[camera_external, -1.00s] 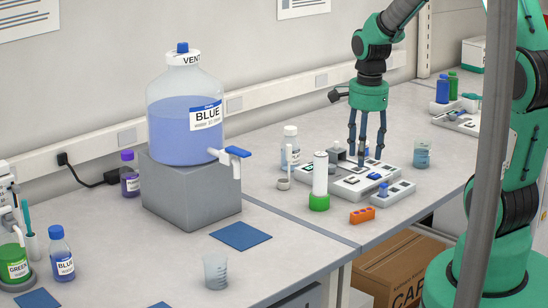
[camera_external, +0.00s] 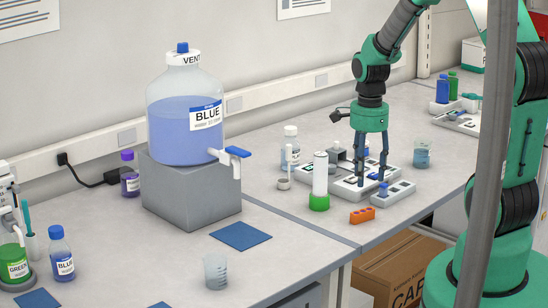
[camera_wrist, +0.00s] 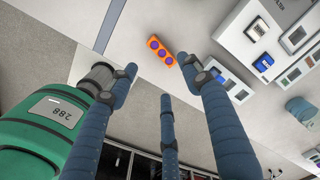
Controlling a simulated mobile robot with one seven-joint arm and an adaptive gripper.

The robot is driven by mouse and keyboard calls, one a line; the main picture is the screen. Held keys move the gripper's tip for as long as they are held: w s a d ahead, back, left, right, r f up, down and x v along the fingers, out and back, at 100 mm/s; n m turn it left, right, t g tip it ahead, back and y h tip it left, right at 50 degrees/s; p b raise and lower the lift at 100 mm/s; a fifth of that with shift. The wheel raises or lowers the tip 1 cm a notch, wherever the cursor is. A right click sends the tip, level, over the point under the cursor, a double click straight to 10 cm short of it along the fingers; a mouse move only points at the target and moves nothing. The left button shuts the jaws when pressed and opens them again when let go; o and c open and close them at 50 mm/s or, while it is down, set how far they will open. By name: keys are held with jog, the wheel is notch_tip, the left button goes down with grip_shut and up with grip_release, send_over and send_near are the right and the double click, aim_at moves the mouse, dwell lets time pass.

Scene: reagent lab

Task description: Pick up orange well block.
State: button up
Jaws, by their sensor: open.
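The orange well block (camera_external: 362,215) is a small orange bar with dark round wells. It lies on the bench near its front edge, in front of the white tray. In the wrist view the orange well block (camera_wrist: 161,50) lies at the upper middle, beyond my fingertips and apart from them, with purple wells on top.
A white tray (camera_external: 343,188) with inserts stands just behind the block. A tall white cylinder with a green base (camera_external: 319,200) stands left of it. A beaker (camera_external: 422,155) stands behind on the right. The bench's front edge is close to the block.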

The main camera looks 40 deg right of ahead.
send_over(364, 212)
jog(key=shift+w+d+f+b, duration=0.1)
jog(key=shift+f+b, duration=0.25)
jog(key=shift+f, duration=2.8)
jog(key=shift+f, duration=0.1)
jog(key=shift+f+b, duration=0.45)
jog(key=shift+f, duration=2.1)
jog(key=c, duration=1.2)
